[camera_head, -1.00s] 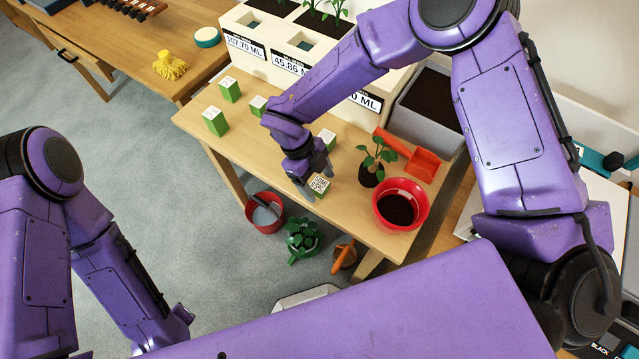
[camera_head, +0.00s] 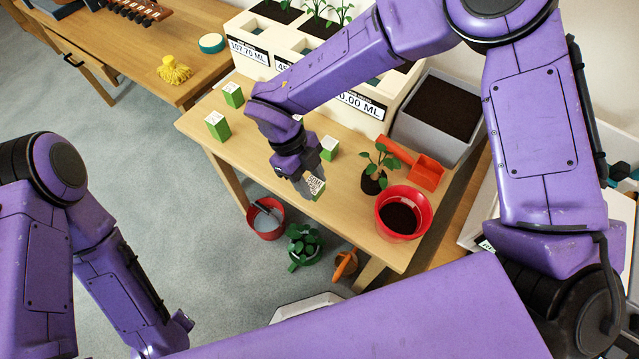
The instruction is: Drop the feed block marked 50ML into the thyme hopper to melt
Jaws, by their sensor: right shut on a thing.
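My right gripper (camera_head: 311,183) is shut on a small green-and-white block (camera_head: 316,187) near the front edge of the wooden table. Its white top has dark print that looks like 50ML; part of the block is hidden by the fingers. Other green-and-white blocks stand on the table: one at the left front (camera_head: 217,126), one behind it (camera_head: 233,95), and one just behind my gripper (camera_head: 328,148). The white planter (camera_head: 290,62) at the back has hopper openings and labels, one reading 107.70 ML and one ending in 0.00 ML. My arm partly hides it. No thyme name is legible. My left gripper is out of sight.
A seedling (camera_head: 375,168), a red pot of soil (camera_head: 403,214) and an orange-red scoop (camera_head: 425,172) stand right of my gripper. A grey soil bin (camera_head: 437,108) is behind. A red bucket (camera_head: 265,217) and a green potted plant (camera_head: 304,246) are on the floor.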

